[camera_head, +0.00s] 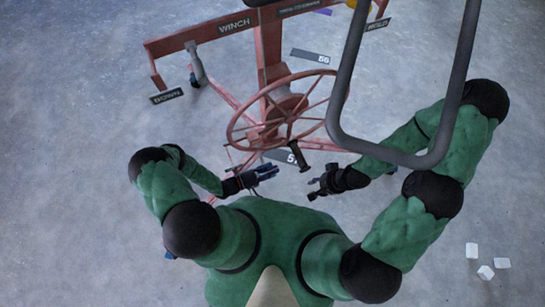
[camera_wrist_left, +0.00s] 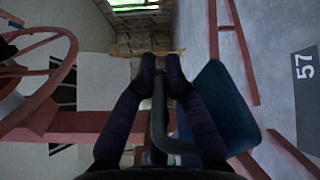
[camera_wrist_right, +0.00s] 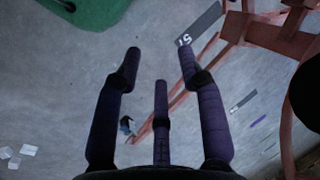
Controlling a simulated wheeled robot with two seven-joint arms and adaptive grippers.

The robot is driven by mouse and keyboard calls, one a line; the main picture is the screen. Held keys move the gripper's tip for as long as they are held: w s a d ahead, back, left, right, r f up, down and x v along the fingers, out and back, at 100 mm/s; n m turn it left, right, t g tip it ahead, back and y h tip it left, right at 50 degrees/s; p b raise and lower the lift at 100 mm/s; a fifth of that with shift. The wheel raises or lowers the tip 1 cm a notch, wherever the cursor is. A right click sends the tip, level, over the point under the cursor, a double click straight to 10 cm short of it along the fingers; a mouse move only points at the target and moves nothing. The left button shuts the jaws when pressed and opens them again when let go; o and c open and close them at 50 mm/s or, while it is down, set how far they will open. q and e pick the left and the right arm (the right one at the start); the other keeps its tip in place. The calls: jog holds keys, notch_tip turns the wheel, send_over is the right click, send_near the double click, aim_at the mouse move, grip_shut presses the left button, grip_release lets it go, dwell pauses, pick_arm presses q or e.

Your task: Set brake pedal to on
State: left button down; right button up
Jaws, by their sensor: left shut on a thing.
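In the left wrist view, my left gripper (camera_wrist_left: 161,68) has its fingertips close together around a grey bent bar (camera_wrist_left: 178,146). A dark blue flat plate (camera_wrist_left: 228,105) lies just right of the fingers; I cannot tell whether the bar joins it or which part is the brake pedal. In the head view my left gripper (camera_head: 268,173) is low, left of the wheel's dark handle (camera_head: 299,155), and what it holds is hidden. My right gripper (camera_head: 318,187) is open and empty near that handle; the right wrist view shows its fingers apart (camera_wrist_right: 158,55). No brake label is readable.
The red winch frame (camera_head: 215,29) carries a spoked handwheel (camera_head: 250,117) ahead of my grippers. A dark grey tube frame (camera_head: 349,72) hangs at upper right. A lever (camera_head: 197,67) stands at left. White blocks (camera_head: 486,272) lie on open floor at right.

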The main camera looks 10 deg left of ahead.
pick_arm(q)
jog(key=shift+f, duration=0.15)
jog(key=c, duration=1.4)
grip_release()
jog(key=shift+s, duration=0.1)
jog(key=shift+o, duration=0.2)
jog(key=shift+a, duration=0.1)
jog(key=v, duration=1.2)
